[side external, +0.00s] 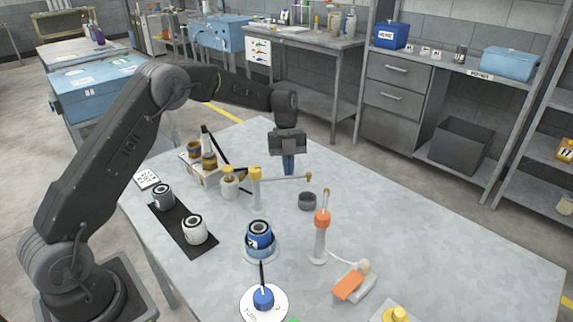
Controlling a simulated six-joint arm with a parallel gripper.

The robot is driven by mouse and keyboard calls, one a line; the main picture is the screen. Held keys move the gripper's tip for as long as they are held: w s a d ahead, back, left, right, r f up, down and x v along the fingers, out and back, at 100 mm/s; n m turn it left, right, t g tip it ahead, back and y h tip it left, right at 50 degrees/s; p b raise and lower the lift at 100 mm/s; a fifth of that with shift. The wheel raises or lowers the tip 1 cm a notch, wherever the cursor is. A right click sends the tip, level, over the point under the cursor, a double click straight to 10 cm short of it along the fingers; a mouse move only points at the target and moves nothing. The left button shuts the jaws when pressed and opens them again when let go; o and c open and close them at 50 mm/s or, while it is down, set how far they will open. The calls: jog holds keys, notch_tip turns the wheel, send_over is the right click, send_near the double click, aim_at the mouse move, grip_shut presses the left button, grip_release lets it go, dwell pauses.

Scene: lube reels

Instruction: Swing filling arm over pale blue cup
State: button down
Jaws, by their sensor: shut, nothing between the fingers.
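A filling arm (282,177) with a yellow hub reaches right from a pale post (257,192) on the table. Its tip is near a small dark grey cup (307,201), above and slightly behind it in the picture. In front of the post, a blue-and-white reel (259,233) sits in or on a round pale blue holder (262,254), which may be the pale blue cup; its inside is hidden. My gripper (288,170) points down with its fingers shut and empty. It appears just behind or above the filling arm; contact cannot be told.
Two reels (194,229) stand on a black mat (178,236) at left. A rack with brown-topped jars (207,161) is behind the post. An orange-topped stand (321,230) and an orange-white tool (352,285) are at right. The table's far right is clear.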

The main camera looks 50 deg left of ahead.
jog(key=shift+s+d, duration=0.1)
jog(key=shift+d, duration=0.05)
jog(key=s+d+m+y, duration=0.1)
jog(key=s+d+m, duration=0.3)
jog(key=s, duration=0.7)
jog(key=shift+m+g, duration=0.3)
jog(key=shift+g, duration=0.1)
dwell(0.5)
dwell(0.5)
